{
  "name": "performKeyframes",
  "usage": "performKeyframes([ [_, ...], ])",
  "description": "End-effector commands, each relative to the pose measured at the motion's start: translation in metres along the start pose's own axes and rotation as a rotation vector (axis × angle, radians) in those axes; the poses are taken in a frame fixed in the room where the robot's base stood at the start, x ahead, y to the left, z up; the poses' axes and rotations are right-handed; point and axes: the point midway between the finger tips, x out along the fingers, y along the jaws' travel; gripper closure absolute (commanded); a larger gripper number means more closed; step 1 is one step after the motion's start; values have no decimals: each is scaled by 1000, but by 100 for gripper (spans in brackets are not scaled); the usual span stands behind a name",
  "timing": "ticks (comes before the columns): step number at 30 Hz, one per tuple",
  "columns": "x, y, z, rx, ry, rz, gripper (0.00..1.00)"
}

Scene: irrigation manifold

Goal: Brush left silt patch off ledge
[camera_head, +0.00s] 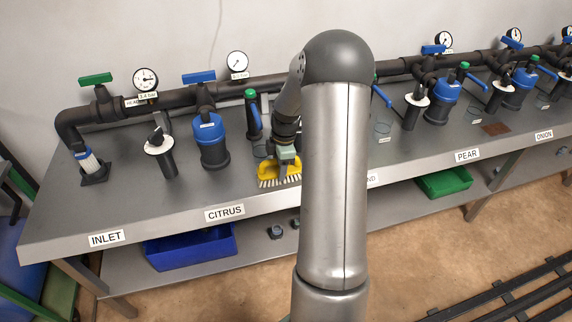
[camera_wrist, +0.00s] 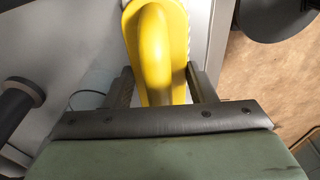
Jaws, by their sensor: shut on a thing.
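My gripper (camera_head: 287,158) is shut on the handle of a yellow brush (camera_head: 270,170) with pale bristles. The brush is low over the front part of the grey ledge (camera_head: 130,205), right of the CITRUS label. I cannot tell whether the bristles touch the ledge. In the wrist view the yellow handle (camera_wrist: 155,45) sits between the two dark fingers. A brown silt patch (camera_head: 495,128) lies on the ledge right of the PEAR label. No other silt patch shows; my arm hides the ledge just right of the brush.
Blue filters (camera_head: 211,140), black posts, valves and gauges stand behind the brush along the dark pipe (camera_head: 275,82). A blue bin (camera_head: 190,248) and a green bin (camera_head: 444,183) sit on the lower shelf. The front strip near the CITRUS label (camera_head: 225,213) is clear.

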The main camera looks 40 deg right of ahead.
Motion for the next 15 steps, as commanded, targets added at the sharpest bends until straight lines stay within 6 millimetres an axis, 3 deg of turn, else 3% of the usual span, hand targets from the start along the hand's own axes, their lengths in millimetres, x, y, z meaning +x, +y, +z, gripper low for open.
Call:
performKeyframes([
  [12, 5, 0, -36, 3, 0, 0, 71],
  [15, -11, 0, -38, 3, 0, 3, 71],
])
